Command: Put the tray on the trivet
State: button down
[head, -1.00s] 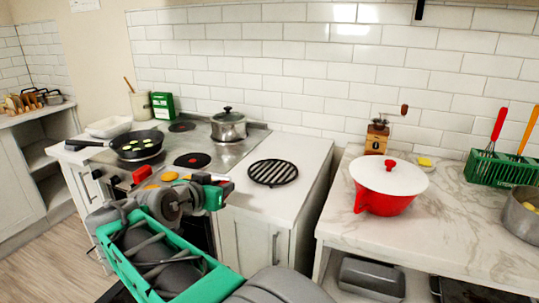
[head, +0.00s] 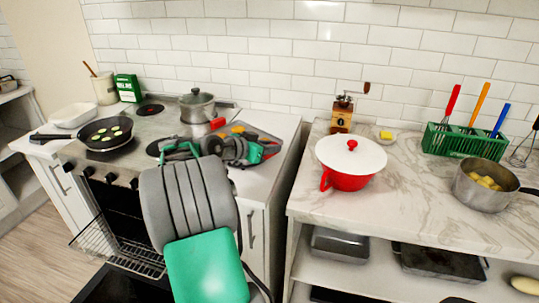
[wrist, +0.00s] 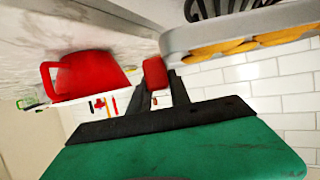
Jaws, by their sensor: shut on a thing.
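The tray (head: 262,133) is grey with orange-yellow round pieces in it and a red handle at its far left end. It also shows in the wrist view (wrist: 235,32), raised over the worktop right of the stove. My gripper (head: 267,147) is shut on the tray's near red handle; the wrist view shows the black fingers (wrist: 158,82) around this red grip. The trivet is black and slatted and shows partly in the wrist view (wrist: 225,7), past the tray's edge. In the head view the tray and my arm hide it. I cannot tell whether tray and trivet touch.
A lidded pot (head: 197,104) and a frying pan (head: 106,135) stand on the stove, left of the tray. A red pot with white lid (head: 350,164) stands on the marble counter to the right, across a gap. The tiled wall (head: 260,60) is behind.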

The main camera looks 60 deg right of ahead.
jog(key=shift+w+d+f, duration=0.25)
jog(key=shift+d+f, duration=0.55)
jog(key=f, duration=0.3)
jog(key=shift+w+d+f+p, duration=0.1)
jog(key=shift+d+f+p, duration=0.1)
jog(key=shift+p, duration=0.2)
jog(key=shift+f, duration=0.1)
jog(key=shift+f+b, duration=0.15)
jog(key=shift+b, duration=0.15)
jog(key=c, duration=1.2)
grip_release()
